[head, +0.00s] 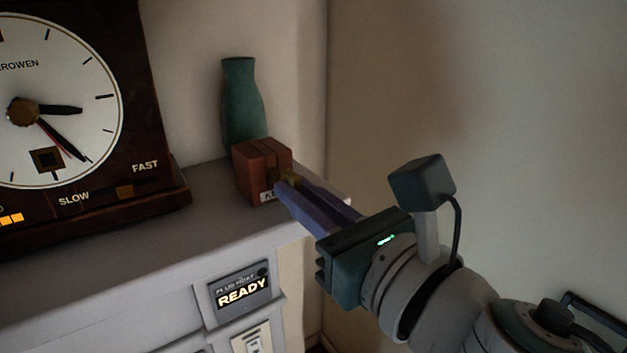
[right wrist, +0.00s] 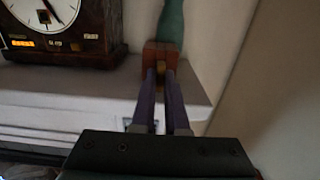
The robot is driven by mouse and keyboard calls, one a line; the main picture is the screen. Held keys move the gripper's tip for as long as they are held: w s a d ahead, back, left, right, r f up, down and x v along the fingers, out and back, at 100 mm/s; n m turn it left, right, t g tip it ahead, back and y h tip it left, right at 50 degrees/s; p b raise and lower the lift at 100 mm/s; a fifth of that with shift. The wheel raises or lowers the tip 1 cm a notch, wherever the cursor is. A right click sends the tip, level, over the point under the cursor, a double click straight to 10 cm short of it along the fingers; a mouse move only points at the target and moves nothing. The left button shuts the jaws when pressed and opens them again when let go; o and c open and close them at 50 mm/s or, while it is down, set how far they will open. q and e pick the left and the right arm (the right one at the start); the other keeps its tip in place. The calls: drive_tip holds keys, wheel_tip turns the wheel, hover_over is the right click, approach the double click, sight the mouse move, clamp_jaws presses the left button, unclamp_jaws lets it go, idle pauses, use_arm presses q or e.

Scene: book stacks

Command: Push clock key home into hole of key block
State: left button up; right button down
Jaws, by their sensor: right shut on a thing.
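The key block (head: 262,170) is a small reddish-brown wooden block with a pale label low on its front, standing on the mantel. It also shows in the right wrist view (right wrist: 161,50). My right gripper (head: 283,186) is at the block's front, its purple fingers shut on the brass clock key (head: 290,178). A bit of the key shows between the fingertips in the right wrist view (right wrist: 161,65), against the block's front. The hole is hidden, and I cannot tell how deep the key sits. My left gripper is not in view.
A dark wooden clock (head: 172,190) with a white dial stands left on the grey mantel (head: 130,250). A green vase (head: 240,100) stands right behind the block. A panel reading READY (head: 241,291) is on the mantel's front. A wall is close on the right.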

drive_tip(key=shift+b+x, duration=0.3)
drive_tip(key=shift+x, duration=0.5)
drive_tip(key=c, duration=0.9)
unclamp_jaws()
drive_tip(key=shift+o, duration=0.2)
drive_tip(key=shift+s+d, duration=0.1)
drive_tip(key=shift+s, duration=0.05)
drive_tip(key=b+v, duration=0.1)
drive_tip(key=v, duration=0.8)
drive_tip(key=shift+s+d, duration=0.2)
drive_tip(key=shift+s, duration=0.05)
